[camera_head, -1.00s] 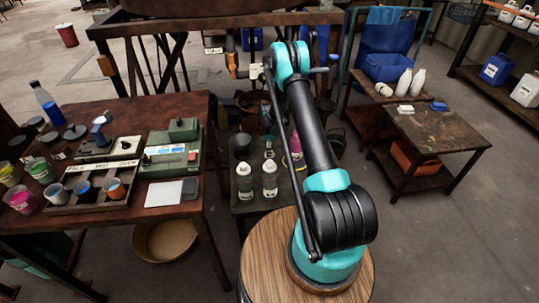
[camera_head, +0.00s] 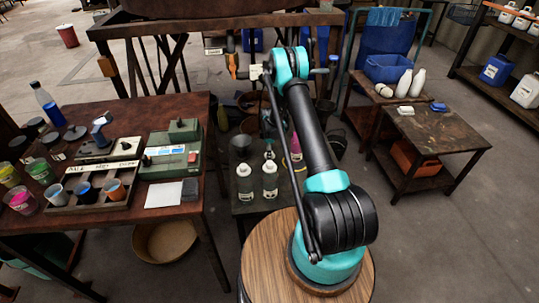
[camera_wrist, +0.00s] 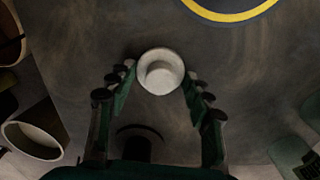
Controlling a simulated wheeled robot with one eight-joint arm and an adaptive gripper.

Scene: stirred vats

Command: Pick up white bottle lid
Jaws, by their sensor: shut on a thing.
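The white bottle lid (camera_wrist: 160,71) is a round, pale disc with a raised centre, seen in the middle of the wrist view. My gripper (camera_wrist: 160,78) has its two dark green fingers on either side of the lid, shut on it. A dark, scuffed tabletop (camera_wrist: 90,45) lies beyond the lid; I cannot tell the height of the lid over it.
A yellow ring (camera_wrist: 232,12) marks the surface at the top of the wrist view. A pale, open-mouthed container (camera_wrist: 36,132) is at lower left. In the head view, two white-labelled bottles (camera_head: 245,184) (camera_head: 270,181) stand on the low table, left of my arm.

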